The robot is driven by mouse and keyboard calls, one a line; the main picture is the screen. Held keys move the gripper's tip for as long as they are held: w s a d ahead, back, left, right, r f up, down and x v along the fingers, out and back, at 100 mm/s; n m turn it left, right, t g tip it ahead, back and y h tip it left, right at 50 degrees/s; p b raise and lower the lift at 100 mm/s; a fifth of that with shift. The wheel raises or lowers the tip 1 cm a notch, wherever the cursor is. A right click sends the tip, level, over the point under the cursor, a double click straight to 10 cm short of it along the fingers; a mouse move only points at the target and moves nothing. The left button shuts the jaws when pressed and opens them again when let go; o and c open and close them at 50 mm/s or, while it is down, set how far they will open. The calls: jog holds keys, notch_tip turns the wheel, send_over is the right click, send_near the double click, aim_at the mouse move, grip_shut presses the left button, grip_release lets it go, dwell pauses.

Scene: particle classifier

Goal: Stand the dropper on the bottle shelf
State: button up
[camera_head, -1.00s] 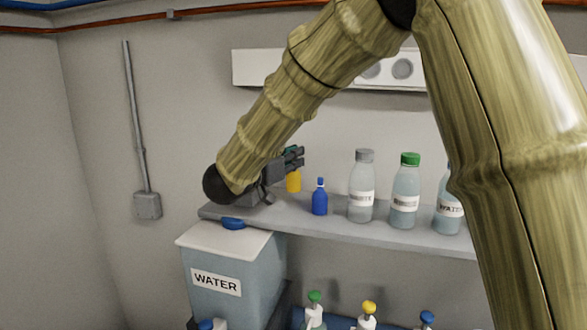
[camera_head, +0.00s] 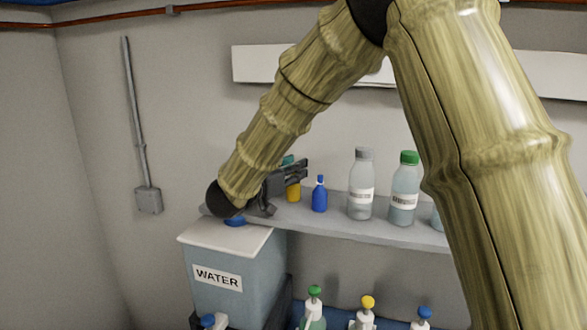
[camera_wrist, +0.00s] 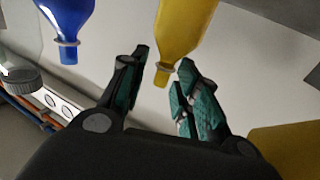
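The yellow dropper (camera_head: 293,192) is upright at the left end of the bottle shelf (camera_head: 345,230), its base seeming to meet the surface. In the wrist view the dropper (camera_wrist: 183,30) appears inverted, with its narrow nozzle toward my gripper (camera_wrist: 165,60). My fingers with teal pads are parted on either side of the nozzle, with a small gap showing at the left finger; the right finger overlaps its edge. In the head view my gripper (camera_head: 297,167) is at the dropper's top and hides it.
A blue dropper bottle (camera_head: 320,195) stands just right of the yellow one. Grey-capped (camera_head: 361,185) and green-capped (camera_head: 404,190) bottles stand further right. The water container (camera_head: 235,270) and several capped bottles are below the shelf.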

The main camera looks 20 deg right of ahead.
jog(key=shift+r, duration=0.1)
jog(key=b+v, duration=0.5)
jog(key=v, duration=0.7)
jog(key=shift+a+r, duration=0.1)
jog(key=shift+r, duration=0.05)
